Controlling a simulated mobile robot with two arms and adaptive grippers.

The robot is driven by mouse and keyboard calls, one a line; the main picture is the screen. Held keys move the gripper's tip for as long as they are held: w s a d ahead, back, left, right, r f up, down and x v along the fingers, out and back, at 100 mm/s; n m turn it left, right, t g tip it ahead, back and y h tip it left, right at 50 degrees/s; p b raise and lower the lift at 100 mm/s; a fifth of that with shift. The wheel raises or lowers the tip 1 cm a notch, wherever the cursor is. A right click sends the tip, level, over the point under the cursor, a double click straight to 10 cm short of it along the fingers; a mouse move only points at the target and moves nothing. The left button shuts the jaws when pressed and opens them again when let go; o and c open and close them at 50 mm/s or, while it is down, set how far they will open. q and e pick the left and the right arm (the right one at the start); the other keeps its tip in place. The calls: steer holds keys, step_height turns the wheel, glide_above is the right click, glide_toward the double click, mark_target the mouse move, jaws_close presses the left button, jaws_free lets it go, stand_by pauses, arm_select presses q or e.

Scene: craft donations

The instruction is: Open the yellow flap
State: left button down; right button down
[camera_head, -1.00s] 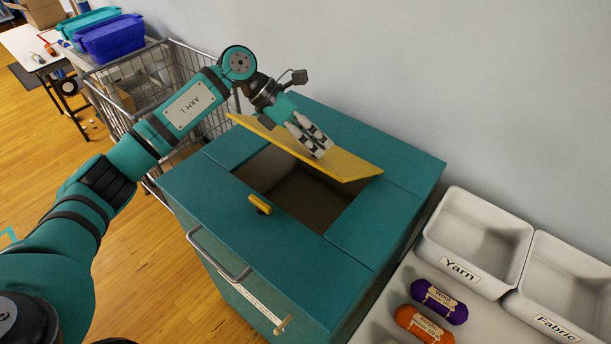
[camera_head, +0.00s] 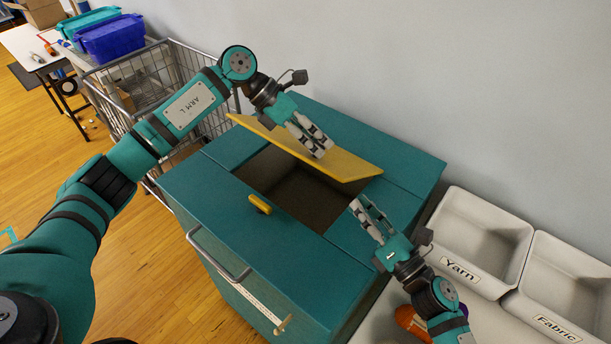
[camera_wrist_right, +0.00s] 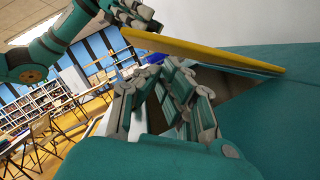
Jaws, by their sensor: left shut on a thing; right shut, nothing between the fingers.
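The yellow flap (camera_head: 345,167) is raised at a tilt over the dark square opening (camera_head: 285,183) in the top of the teal bin (camera_head: 215,200). My left gripper (camera_head: 319,150) is shut on the flap, its fingers against the flap's face. My right gripper (camera_head: 361,203) is shut and empty, just above the bin top at the opening's right corner, below the flap's right end. The right wrist view shows the right fingers (camera_wrist_right: 155,78) below and in front of the flap (camera_wrist_right: 205,50). The exact finger contact on the flap is partly hidden.
A yellow knob (camera_head: 260,204) sits at the opening's front edge, and a metal handle (camera_head: 215,255) is on the bin's front. The Yarn tray (camera_head: 447,240) and Fabric tray (camera_head: 535,300) stand to the right. A wire cart (camera_head: 150,75) is behind left; a wall is behind.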

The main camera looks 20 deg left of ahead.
steer(key=w+a+r+n+g+y, duration=0.1)
steer(key=w+a+r+n, duration=0.1)
steer(key=a, duration=1)
steer(key=shift+w+a+r+g, duration=0.35)
steer(key=shift+w+g, duration=0.05)
arm_select(q)
steer(key=shift+f, duration=0.15)
arm_select(e)
steer(key=shift+w+d+r, duration=0.2)
steer(key=shift+w+r, duration=0.3)
steer(key=shift+r, duration=0.35)
arm_select(q)
steer(key=c, duration=1.3)
jaws_free()
steer(key=shift+c, duration=0.2)
steer(key=shift+o, duration=1.4)
steer(key=shift+f, duration=0.1)
arm_select(e)
steer(key=shift+w, duration=0.1)
